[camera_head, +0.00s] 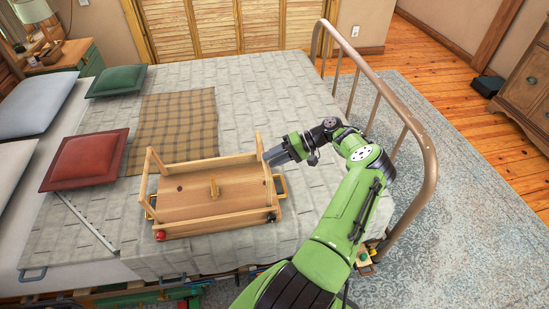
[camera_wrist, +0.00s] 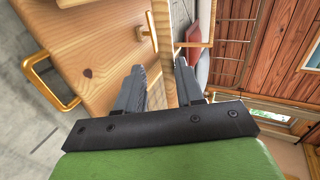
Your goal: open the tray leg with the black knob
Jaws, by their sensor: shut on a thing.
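A wooden tray (camera_head: 195,204) lies on the bed with its wooden legs and rails uppermost. A red knob (camera_head: 160,235) is at the near left corner. My gripper (camera_head: 266,158) is at the tray's right end, by the leg on that side. In the wrist view, my gripper (camera_wrist: 160,75) is shut on the wooden leg (camera_wrist: 164,35), which runs between its two grey fingers. The exact contact is partly hidden by the fingers.
The metal bed frame (camera_head: 397,105) curves up behind my arm. A plaid blanket (camera_head: 176,128) and a red cushion (camera_head: 87,160) lie left and beyond.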

